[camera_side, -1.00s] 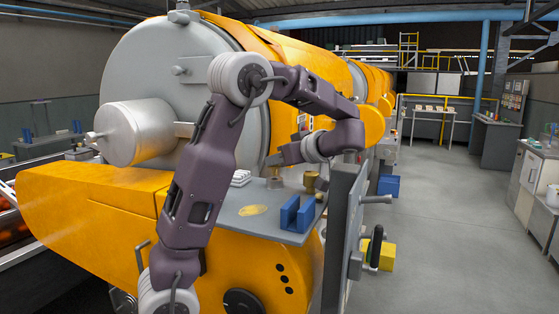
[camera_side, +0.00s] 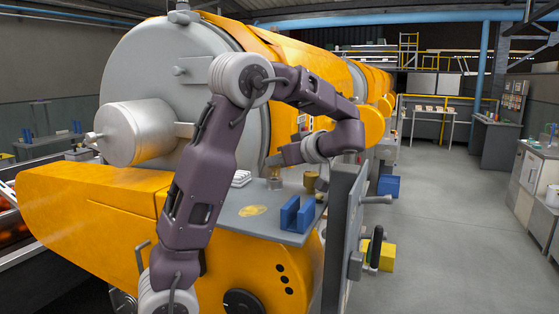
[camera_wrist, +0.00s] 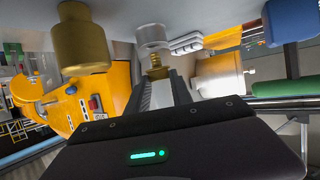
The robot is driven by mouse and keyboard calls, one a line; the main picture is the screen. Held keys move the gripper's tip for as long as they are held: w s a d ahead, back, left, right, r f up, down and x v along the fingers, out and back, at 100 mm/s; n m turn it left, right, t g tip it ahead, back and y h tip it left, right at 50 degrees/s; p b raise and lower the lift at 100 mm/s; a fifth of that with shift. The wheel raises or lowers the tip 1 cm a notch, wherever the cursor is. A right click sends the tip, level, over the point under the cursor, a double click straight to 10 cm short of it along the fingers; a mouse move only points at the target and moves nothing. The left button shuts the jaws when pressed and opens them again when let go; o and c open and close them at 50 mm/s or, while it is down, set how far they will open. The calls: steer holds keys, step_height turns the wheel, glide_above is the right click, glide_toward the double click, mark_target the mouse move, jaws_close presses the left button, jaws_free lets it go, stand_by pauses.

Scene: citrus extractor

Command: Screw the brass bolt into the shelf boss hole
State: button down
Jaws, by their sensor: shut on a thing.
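The brass bolt (camera_wrist: 157,68) is between my fingertips in the wrist view, its axis in line with the grey boss (camera_wrist: 153,38). Its far end is at the boss; I cannot tell how far it is inside the hole. My gripper (camera_wrist: 160,80) is shut on the bolt. In the side view the boss (camera_side: 275,184) stands on the grey shelf (camera_side: 228,215), with my gripper (camera_side: 272,164) just above it. There the bolt is too small and covered to make out clearly.
A brass cylinder (camera_side: 311,181) stands right of the boss, and a blue slotted block (camera_side: 296,215) is nearer the shelf's front edge. A grey upright panel (camera_side: 343,230) borders the shelf's right.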

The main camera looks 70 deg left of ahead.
steer(key=shift+f, duration=0.9)
steer(key=c, duration=1.1)
jaws_free()
steer(key=shift+o, duration=0.2)
steer(key=v, duration=0.5)
steer(key=shift+w+d+r, duration=0.1)
steer(key=shift+r, duration=0.25)
step_height(320, 180, up, 6)
steer(key=shift+r, duration=0.1)
